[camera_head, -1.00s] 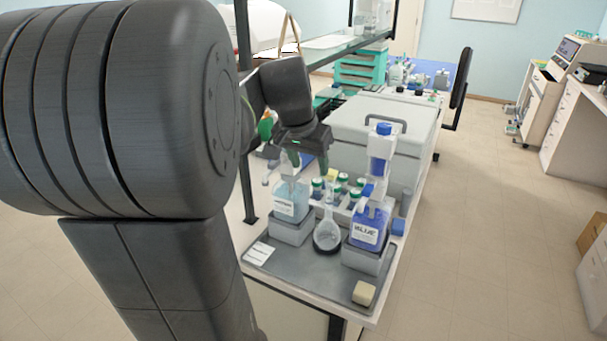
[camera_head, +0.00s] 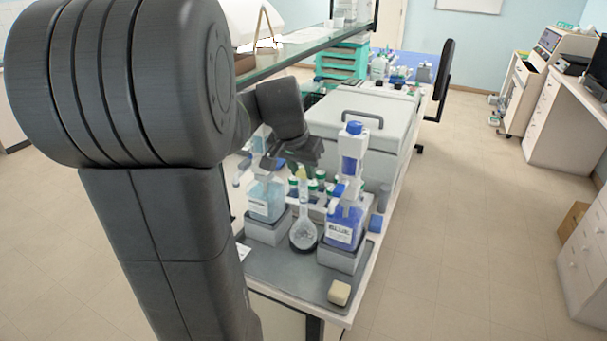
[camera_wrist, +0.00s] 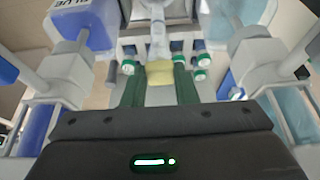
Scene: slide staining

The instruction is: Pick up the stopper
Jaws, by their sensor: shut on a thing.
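The stopper (camera_head: 301,174) is small and pale yellow, at the top of the clear flask's neck (camera_head: 303,195). In the wrist view the stopper (camera_wrist: 160,73) sits between the two green fingers of my gripper (camera_wrist: 160,88), which is shut on it. The glass neck shows just beyond it, in line with it; I cannot tell how deep the stopper sits. The round flask (camera_head: 303,234) stands upright between two bottles. In the head view my gripper (camera_head: 297,168) is above the flask and its fingertips are partly hard to make out.
A bottle with blue liquid (camera_head: 344,225) stands on a grey block right of the flask, and a light-blue bottle (camera_head: 266,198) on another at left. Green-capped vials (camera_head: 319,180) stand behind. A cream block (camera_head: 339,292) lies on the grey tray (camera_head: 283,273). A glass shelf (camera_head: 300,50) is above.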

